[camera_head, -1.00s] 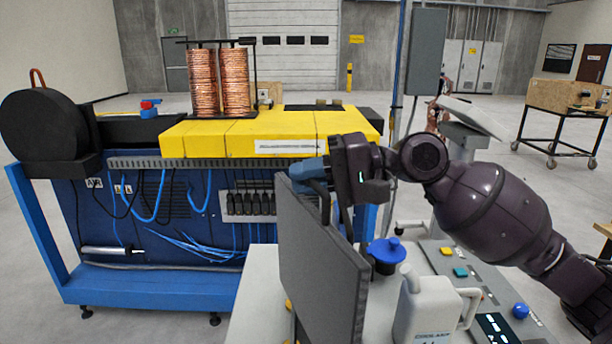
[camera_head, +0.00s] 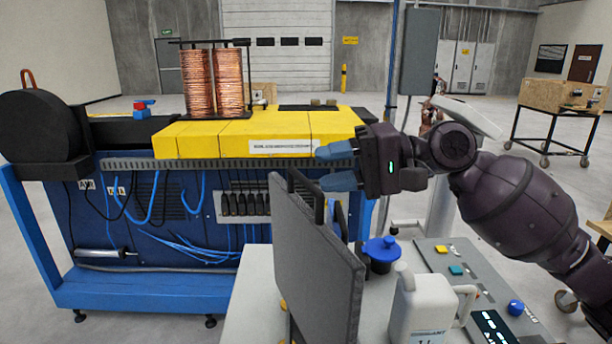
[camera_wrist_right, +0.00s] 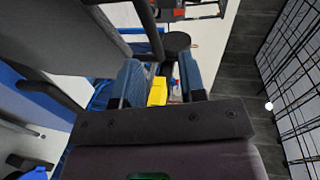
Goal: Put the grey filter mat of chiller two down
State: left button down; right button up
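A dark grey flat panel, which looks like the filter mat (camera_head: 312,262), stands upright and slightly tilted at the light grey cabinet (camera_head: 252,300) in the head view. Black handle-like bars show at its upper edge. Its lower edge is cut off by the picture. My right gripper (camera_head: 338,166) is just above and right of the panel's top, its two blue fingers apart and empty. The right wrist view shows the same open fingers (camera_wrist_right: 161,82) with nothing between them, beside a grey surface with dark bars. My left gripper is not in view.
A blue-capped filler neck (camera_head: 382,254), a white coolant canister (camera_head: 418,308) and a button panel (camera_head: 470,275) crowd the right of the cabinet. Behind stands a blue machine with a yellow top (camera_head: 235,137) carrying copper coils (camera_head: 212,82). Open floor lies farther right.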

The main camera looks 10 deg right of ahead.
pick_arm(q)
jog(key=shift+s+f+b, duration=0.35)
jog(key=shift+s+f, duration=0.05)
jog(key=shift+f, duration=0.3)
pick_arm(e)
jog(key=v, duration=0.7)
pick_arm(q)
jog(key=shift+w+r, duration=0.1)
pick_arm(e)
jog(key=shift+d, duration=0.1)
